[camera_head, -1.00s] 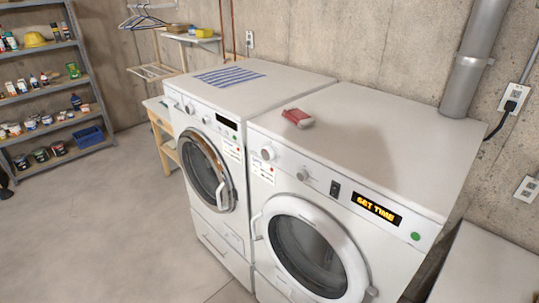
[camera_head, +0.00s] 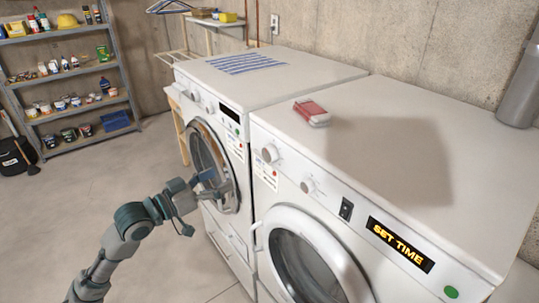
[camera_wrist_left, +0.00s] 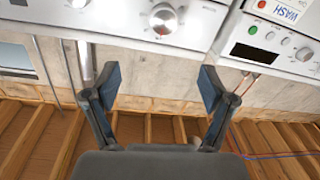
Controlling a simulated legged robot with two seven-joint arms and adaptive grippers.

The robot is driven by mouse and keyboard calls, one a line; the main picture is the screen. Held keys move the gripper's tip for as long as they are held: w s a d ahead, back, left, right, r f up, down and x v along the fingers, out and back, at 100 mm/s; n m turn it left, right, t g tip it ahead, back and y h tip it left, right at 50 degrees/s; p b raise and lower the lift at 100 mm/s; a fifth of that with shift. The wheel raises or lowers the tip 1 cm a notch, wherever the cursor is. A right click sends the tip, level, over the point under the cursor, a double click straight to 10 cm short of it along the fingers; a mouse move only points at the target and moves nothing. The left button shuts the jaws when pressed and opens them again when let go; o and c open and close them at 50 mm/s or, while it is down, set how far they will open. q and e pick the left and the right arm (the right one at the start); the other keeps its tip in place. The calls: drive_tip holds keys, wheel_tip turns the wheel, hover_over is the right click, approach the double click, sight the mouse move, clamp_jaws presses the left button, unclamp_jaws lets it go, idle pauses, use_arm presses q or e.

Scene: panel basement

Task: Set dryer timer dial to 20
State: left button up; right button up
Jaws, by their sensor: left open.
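The dryer (camera_head: 285,205) is the white front-loader on the right; its display (camera_head: 400,244) reads SET TIME. Its panel has a larger dial (camera_head: 268,153) at the left and a smaller dial (camera_head: 309,184) beside it. I cannot read which number either points to. In the left wrist view the larger dial (camera_wrist_left: 163,18) shows at the top, ringed by marks and apart from the fingers. My left gripper (camera_head: 213,186) is open and empty, in front of the washer door and left of the dryer panel. Its spread fingers (camera_wrist_left: 158,84) also show in the wrist view. My right gripper is out of view.
The washer (camera_head: 217,158) stands against the dryer's left side. A red and white pack (camera_head: 312,113) lies on the dryer top and a striped cloth (camera_head: 246,64) on the washer. A shelf rack (camera_head: 75,142) stands far left. The floor in front is clear.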

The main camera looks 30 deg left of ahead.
use_arm(q)
approach(266, 154)
drive_tip(key=p+x, duration=0.2)
drive_tip(key=x, duration=0.1)
drive_tip(key=p+x, duration=0.1)
drive_tip(key=x, duration=0.1)
drive_tip(key=shift+w+a+r, duration=0.2)
drive_tip(key=shift+w+r, duration=0.05)
drive_tip(key=p+x, duration=0.2)
drive_tip(key=x, duration=0.1)
drive_tip(key=shift+d+f, duration=0.15)
drive_tip(key=shift+f, duration=0.05)
drive_tip(key=shift+w+d+f, duration=0.1)
drive_tip(key=shift+w+d, duration=0.35)
drive_tip(key=shift+d, duration=0.05)
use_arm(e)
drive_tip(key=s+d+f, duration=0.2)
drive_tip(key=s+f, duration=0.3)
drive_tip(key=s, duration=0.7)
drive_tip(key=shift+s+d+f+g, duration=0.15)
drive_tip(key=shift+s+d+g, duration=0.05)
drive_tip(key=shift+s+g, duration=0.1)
use_arm(q)
drive_tip(key=shift+a, duration=0.1)
drive_tip(key=shift+c, duration=0.2)
drive_tip(key=shift+s+a, duration=0.1)
drive_tip(key=shift+a, duration=0.05)
drive_tip(key=c, duration=1.1)
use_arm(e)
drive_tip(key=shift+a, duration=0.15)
